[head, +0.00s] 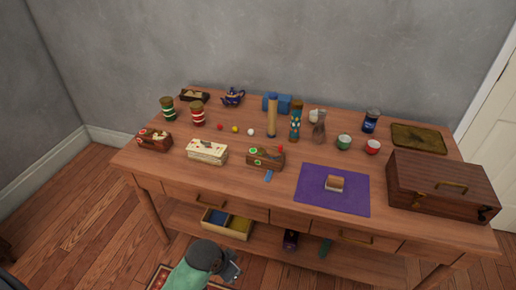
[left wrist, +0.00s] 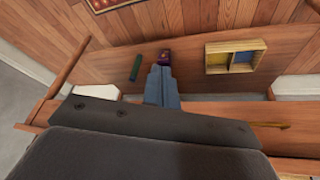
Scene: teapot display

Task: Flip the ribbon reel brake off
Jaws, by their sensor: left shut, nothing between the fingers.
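The likely ribbon reel is a small wooden box (head: 264,161) near the middle of the table's front edge. It has a small red knob (head: 281,147) at its top right and a green round mark. A blue ribbon (head: 268,176) comes out at its front. Which part is the brake is too small to tell. My left gripper (head: 232,270) is low in front of the table, well below and apart from the box. Its fingers also show in the left wrist view (left wrist: 162,86), shut and empty. My right gripper is not in view.
The table (head: 130,163) also holds a cream box (head: 207,152), several jars and a purple mat (head: 314,202). A large wooden chest (head: 440,192) stands at the right. The lower shelf has a divided tray (head: 227,222), which shows in the left wrist view (left wrist: 263,57).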

